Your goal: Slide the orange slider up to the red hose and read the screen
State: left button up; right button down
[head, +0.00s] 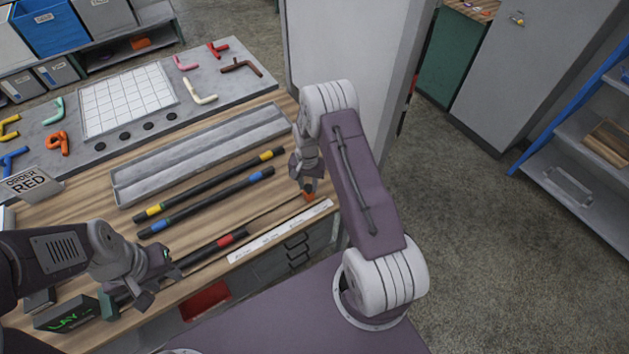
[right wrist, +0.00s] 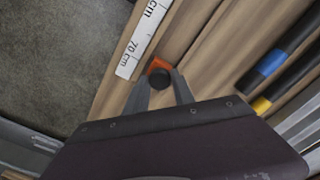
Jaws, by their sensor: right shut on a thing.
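The orange slider (head: 309,197) is at the right end of a thin rail beside the white ruler (head: 282,230). My right gripper (head: 308,188) is shut on it. In the right wrist view the slider (right wrist: 155,65), with a black knob, is between the fingertips near the 70 cm mark. The red hose, black with a red band (head: 232,239), lies to the left, well apart from the slider. My left gripper (head: 157,283) is over its left part, fingers spread; contact is unclear. A dark box with a screen (head: 67,320) shows green letters, partly legible as "LAY".
Yellow-banded (head: 200,190) and blue-banded (head: 210,204) hoses lie behind, before a long grey tray (head: 205,150). A grey board holds coloured bent pieces and a white grid (head: 127,99). A sign (head: 28,184) reads "ORDER RED". The rail between slider and red hose looks clear.

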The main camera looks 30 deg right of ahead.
jog(key=a, duration=0.7)
jog(key=s+a+b, duration=0.1)
jog(key=a, duration=0.7)
jog(key=a+b, duration=0.1)
jog(key=a, duration=0.6)
jog(key=shift+s+a, duration=0.15)
jog(key=shift+s, duration=0.15)
jog(key=shift+a, duration=0.7)
jog(key=shift+r, duration=0.1)
jog(key=c, duration=1.1)
grip_release()
jog(key=shift+o, duration=0.2)
jog(key=shift+s+a, duration=0.2)
jog(key=shift+a, duration=0.1)
